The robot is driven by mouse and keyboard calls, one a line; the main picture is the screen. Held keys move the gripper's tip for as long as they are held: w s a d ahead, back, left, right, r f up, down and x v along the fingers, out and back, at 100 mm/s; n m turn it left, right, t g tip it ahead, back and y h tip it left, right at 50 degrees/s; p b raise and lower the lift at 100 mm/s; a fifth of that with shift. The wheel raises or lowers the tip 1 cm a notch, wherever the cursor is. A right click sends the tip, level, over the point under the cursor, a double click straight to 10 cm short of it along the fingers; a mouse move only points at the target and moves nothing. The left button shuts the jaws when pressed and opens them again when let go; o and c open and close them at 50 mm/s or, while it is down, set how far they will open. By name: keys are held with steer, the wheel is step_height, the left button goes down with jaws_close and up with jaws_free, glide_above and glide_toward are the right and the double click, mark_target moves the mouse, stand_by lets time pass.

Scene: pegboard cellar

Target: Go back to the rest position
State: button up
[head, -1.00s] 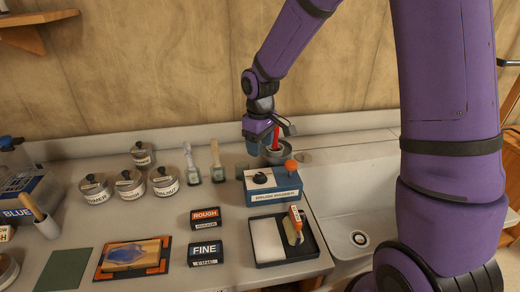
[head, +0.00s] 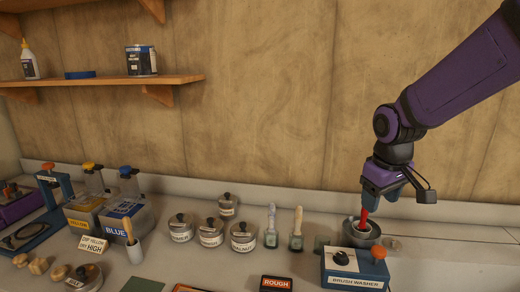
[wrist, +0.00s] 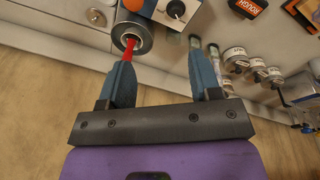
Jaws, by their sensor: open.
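My gripper (head: 382,192) hangs over the back right of the bench, pointing down, by the metal cup (head: 361,233) of the brush washer (head: 352,272). In the wrist view its two blue fingers (wrist: 163,65) are spread apart, with nothing held between them. A red handle (head: 363,218) stands in the cup, close under the gripper. In the wrist view the red handle (wrist: 130,48) shows beside the tip of the left finger; I cannot tell whether they touch.
Lidded tins (head: 211,232) and two brushes (head: 297,228) stand left of the washer. Yellow and blue tubs (head: 125,215) are further left. A wall shelf (head: 100,86) holds a bottle and a can. The air between shelf and gripper is clear.

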steer(key=s+d+r+m+t, duration=0.1)
steer(key=s+r, duration=0.4)
steer(key=s, duration=0.5)
steer(key=s+d+r+m+t, duration=0.2)
steer(key=s+r, duration=0.3)
steer(key=s, duration=0.4)
steer(key=shift+s+d+r+m+t+y, duration=0.2)
steer(key=shift+s+d+m+t+y, duration=0.15)
steer(key=shift+m, duration=0.45)
